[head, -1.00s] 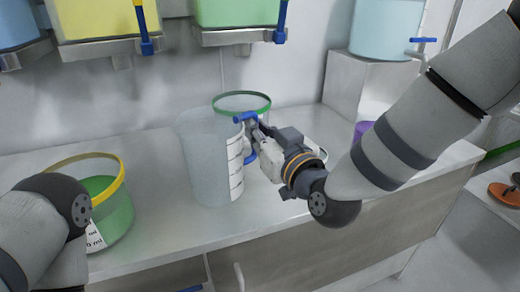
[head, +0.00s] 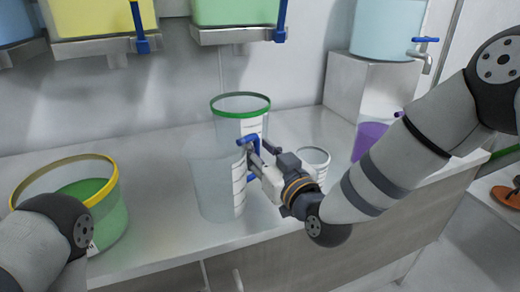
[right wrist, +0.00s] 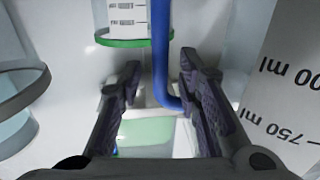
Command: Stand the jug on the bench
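The jug (head: 212,185) is a clear, tall vessel with a white scale strip and a blue handle. It stands upright on the bench (head: 155,215), near its front edge. In the right wrist view its scale strip (right wrist: 290,95) is close on the right, and its blue handle (right wrist: 160,60) runs down between my fingers. My right gripper (right wrist: 160,75) is open around the handle, with a gap visible on each side. In the head view the right gripper (head: 256,165) is at the handle, right of the jug. My left gripper is out of view.
A green-rimmed vessel (head: 240,104) stands close behind the jug. A yellow-rimmed vessel with green contents (head: 110,210) is at left. A small clear beaker (head: 316,157) and a purple vessel (head: 369,140) are at right. Tanks with blue taps hang above. Bench between yellow-rimmed vessel and jug is clear.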

